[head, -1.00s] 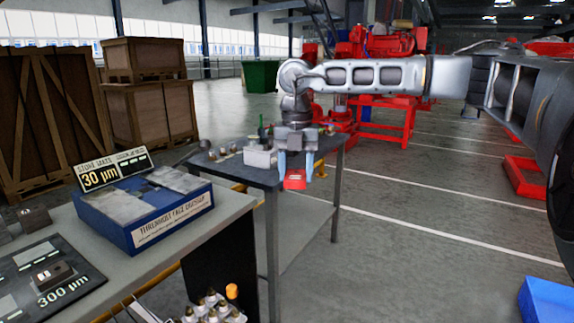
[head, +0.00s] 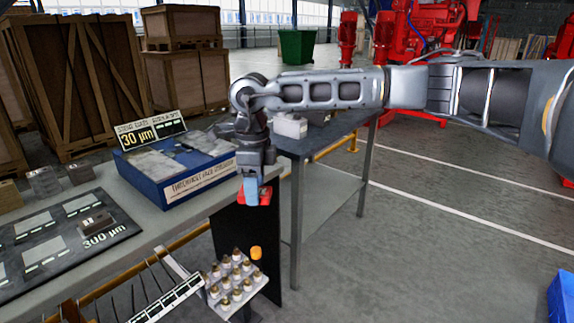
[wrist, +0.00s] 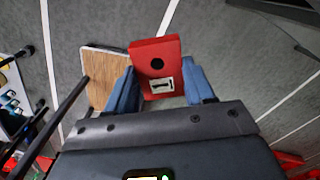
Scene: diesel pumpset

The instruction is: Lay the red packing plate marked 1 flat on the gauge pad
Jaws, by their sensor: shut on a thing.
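My gripper (head: 252,192) is shut on the red packing plate (head: 265,197) and holds it in the air by the front edge of the near bench. In the wrist view the plate (wrist: 155,51) sits between the two blue fingers (wrist: 158,85), with a dark round hole and a white label bearing a dark mark. A black mat (head: 120,219) marked 300 µm lies on the bench at the left, with grey rectangles and a small dark block (head: 96,224) on it. I cannot tell for sure which surface is the gauge pad.
A blue box (head: 150,184) with grey slabs and a 30 µm sign (head: 137,137) stands on the bench, left of my gripper. A rack of several white-and-brass pieces (head: 235,275) is below. A second table (head: 335,135) stands behind. Open floor lies to the right.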

